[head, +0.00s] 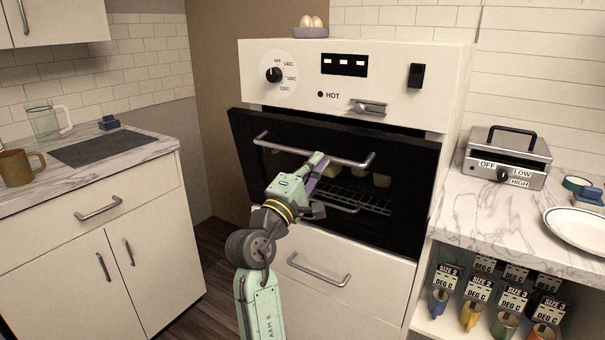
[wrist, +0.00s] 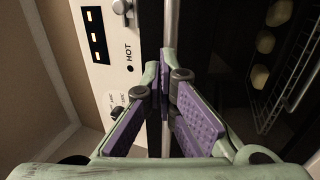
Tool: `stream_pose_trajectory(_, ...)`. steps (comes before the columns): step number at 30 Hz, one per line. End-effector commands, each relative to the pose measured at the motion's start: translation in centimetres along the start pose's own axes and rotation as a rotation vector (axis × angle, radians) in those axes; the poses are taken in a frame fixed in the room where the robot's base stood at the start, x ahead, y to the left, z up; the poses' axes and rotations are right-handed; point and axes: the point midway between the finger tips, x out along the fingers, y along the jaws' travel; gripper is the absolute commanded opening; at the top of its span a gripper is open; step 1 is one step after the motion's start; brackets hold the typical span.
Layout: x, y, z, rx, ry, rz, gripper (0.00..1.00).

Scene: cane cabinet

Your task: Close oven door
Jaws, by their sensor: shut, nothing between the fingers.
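The oven door (head: 250,165) is a dark glass panel in the white oven. It stands slightly ajar, its top edge tilted out from the oven front below the control panel. Its long silver handle (head: 300,151) runs along the top; it also shows in the wrist view (wrist: 168,25) as an upright bar. My gripper (head: 319,162) is in front of the door, by the right part of the handle. In the wrist view its purple-padded fingers (wrist: 158,75) are shut and empty, with the handle just beyond them. Whether they touch it I cannot tell.
A wire rack (head: 365,200) and round pale items show through the glass. A drawer with a handle (head: 318,270) is below the door. A counter (head: 100,155) stands left, with a mug (head: 18,168). The right counter (head: 475,220) holds a grill (head: 505,165) and plate (head: 580,228).

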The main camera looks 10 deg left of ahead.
Motion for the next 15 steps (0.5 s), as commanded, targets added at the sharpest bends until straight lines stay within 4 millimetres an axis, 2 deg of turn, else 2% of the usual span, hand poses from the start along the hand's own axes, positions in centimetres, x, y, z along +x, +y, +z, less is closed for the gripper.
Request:
stream_pose_trajectory(1, 1.3, 0.5, 0.1, -0.003, -0.003, 0.001, 0.00)
stream_pose_trajectory(6, 4.2, 0.5, 0.1, -0.001, -0.001, 0.000, 0.00)
stream_pose_trajectory(15, 6.8, 0.2, 0.0, -0.001, 0.000, 0.000, 0.00)
